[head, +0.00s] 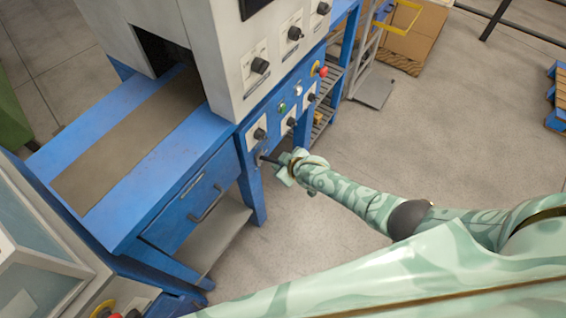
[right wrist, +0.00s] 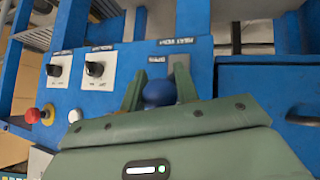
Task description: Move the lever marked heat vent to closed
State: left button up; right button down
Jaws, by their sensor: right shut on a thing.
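The lever (head: 268,159) sticks out from the lower part of the blue machine front in the head view, as a short dark bar. In the right wrist view its round blue knob (right wrist: 159,93) sits between the two green fingers of my right gripper (right wrist: 160,84). My right gripper (head: 287,168) is shut on the knob. A grey plate and small labels (right wrist: 176,42) show behind the knob, too small and blurred to read. The fingers and knob hide much of the lever, and its exact setting cannot be told. My left gripper is not in view.
Black rotary knobs (head: 260,134) on white plates, a red button (head: 322,71) and a green button (head: 282,107) are near the lever. A drawer (head: 196,197) with a handle is to its left. The floor (head: 400,130) to the right is clear.

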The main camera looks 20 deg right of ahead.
jog(key=shift+w+r, duration=0.25)
jog(key=shift+r, duration=0.1)
jog(key=c, duration=1.1)
grip_release()
jog(key=shift+o, duration=0.2)
jog(key=shift+s+f, duration=0.1)
jog(key=p+v, duration=0.9)
jog(key=v, duration=0.7)
jog(key=shift+s, duration=0.1)
